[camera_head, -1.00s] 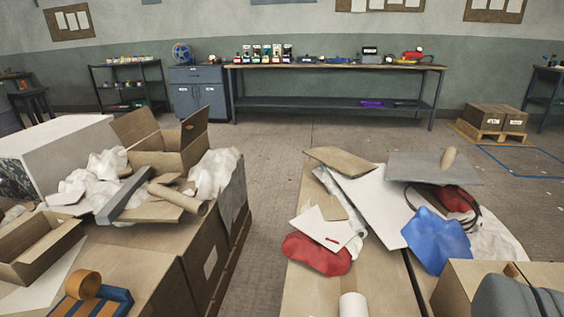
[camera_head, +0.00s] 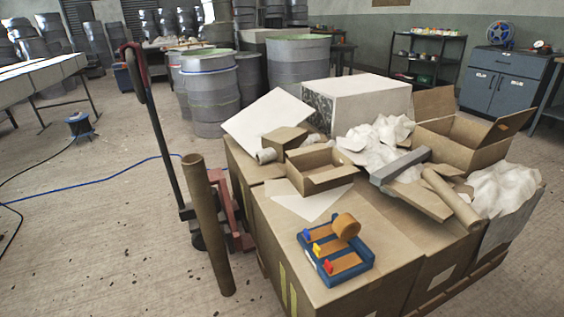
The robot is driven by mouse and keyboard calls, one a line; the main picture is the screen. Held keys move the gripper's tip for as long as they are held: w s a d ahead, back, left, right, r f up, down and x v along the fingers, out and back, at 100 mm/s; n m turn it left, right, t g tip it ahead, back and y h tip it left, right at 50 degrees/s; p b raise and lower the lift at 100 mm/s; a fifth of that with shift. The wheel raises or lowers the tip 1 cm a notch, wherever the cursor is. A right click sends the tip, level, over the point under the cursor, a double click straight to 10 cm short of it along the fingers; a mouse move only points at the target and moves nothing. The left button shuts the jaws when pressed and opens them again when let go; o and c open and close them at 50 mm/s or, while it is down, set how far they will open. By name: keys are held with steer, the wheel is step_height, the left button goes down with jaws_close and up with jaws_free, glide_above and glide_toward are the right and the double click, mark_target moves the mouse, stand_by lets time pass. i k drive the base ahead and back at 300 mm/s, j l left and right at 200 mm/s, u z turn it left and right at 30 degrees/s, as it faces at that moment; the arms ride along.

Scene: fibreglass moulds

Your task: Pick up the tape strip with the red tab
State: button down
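A small blue tray (camera_head: 362,268) sits on top of the near cardboard box, right of the picture's middle. Short brown tape strips lie side by side in it, with coloured tabs at their left ends. The strip with the red tab (camera_head: 346,263) is the nearest one; its red end shows at the tray's front left side. A strip with a yellow tab (camera_head: 329,247) lies behind it, and a blue tab (camera_head: 306,234) is farther back. A brown tape roll (camera_head: 346,227) stands at the tray's far side. My gripper is not in view.
Large cardboard boxes (camera_head: 330,293) carry an open carton (camera_head: 321,168), white crumpled sheets (camera_head: 378,137), a grey bar (camera_head: 400,166) and a cardboard tube (camera_head: 452,197). A tall brown tube (camera_head: 208,225) and a pallet jack (camera_head: 165,130) stand left of them. Open floor lies further left.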

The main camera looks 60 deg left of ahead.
mark_target(343, 261)
steer(key=k+l+u, duration=0.6)
steer(key=u, duration=0.25)
steer(key=k+l+u, duration=0.25)
steer(key=u, duration=0.15)
steer(key=k+l, duration=0.1)
steer(key=k, duration=0.35)
steer(key=k+l, duration=0.1)
steer(key=k, duration=0.35)
steer(key=i+j+z, duration=0.3)
steer(key=i+j, duration=1.8)
steer(key=j, duration=0.1)
